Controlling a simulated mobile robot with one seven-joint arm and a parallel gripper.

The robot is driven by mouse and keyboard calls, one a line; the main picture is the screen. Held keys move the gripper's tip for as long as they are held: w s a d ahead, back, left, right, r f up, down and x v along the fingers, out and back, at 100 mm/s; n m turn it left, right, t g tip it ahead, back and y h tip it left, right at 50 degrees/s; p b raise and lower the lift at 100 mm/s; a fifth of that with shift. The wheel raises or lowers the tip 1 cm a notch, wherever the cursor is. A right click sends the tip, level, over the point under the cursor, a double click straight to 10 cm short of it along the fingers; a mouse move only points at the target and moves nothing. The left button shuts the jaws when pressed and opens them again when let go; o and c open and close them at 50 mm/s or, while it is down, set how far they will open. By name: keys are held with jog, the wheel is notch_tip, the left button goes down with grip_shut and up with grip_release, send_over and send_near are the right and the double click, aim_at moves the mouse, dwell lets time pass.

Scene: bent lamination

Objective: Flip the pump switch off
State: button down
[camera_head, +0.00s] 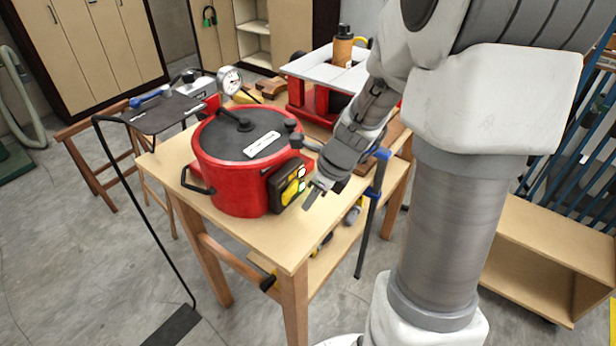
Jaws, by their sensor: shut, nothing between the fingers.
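The pump is a red round pot (228,179) with a dark grey lid and a pressure gauge (230,80) behind it, standing on the wooden workbench (262,231). A dark switch box with a yellow face (289,187) is fixed on its right front side. Small light-coloured parts show on that face, but the switch position is too small to tell. My gripper (313,194) is shut and empty, pointing down to the left, just right of the switch box. I cannot tell whether its fingertips touch the box.
A blue-handled clamp (376,185) stands at the bench's right edge, close to my gripper. A red machine with a white top (322,72) stands behind the pot. A black stand with a small tray (150,113) is at left. The bench's front corner is clear.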

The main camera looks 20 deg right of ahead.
aim_at(291, 193)
jog(key=shift+w+a+r, duration=0.1)
jog(key=shift+w+a, duration=0.85)
jog(key=shift+w, duration=0.2)
jog(key=shift+w+a+r+m+p, duration=0.2)
jog(key=shift+a+m+p, duration=0.2)
jog(key=shift+p, duration=0.35)
jog(key=shift+f+m, duration=0.1)
jog(key=shift+m, duration=0.2)
jog(key=shift+d, duration=0.15)
jog(key=shift+w+d, duration=0.25)
jog(key=shift+d, duration=0.4)
jog(key=shift+s+f, duration=0.1)
